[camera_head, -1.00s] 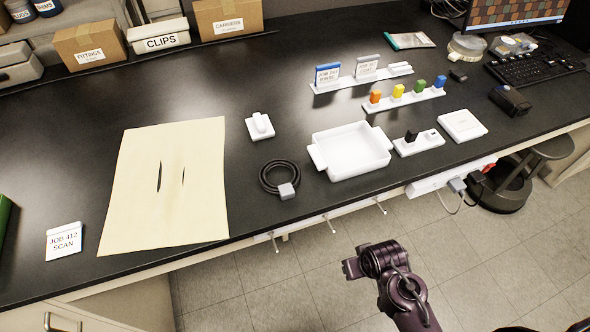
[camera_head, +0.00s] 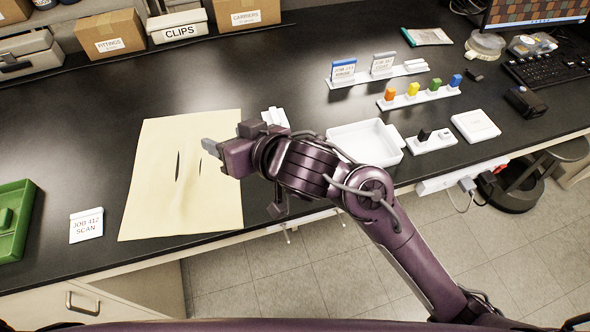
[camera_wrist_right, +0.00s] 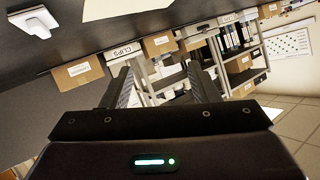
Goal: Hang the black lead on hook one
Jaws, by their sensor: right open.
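The black lead is not visible in the head view now; my right arm covers the spot where it lay coiled. The hooks hang under the bench's front edge. One hook (camera_head: 287,234) shows below my arm, and others are partly hidden; I cannot tell which is hook one. My right gripper (camera_head: 228,148) is above the bench, over the right part of the cream sheet, pointing left. In the right wrist view, its two fingers (camera_wrist_right: 161,88) are apart with nothing between them. My left gripper is not in view.
The cream sheet (camera_head: 150,195) lies on the bench at left. A white holder (camera_head: 276,117) is just behind my gripper. A white tray (camera_head: 385,143) is to the right of my arm, partly covered. A green tray (camera_head: 33,225) is at far left.

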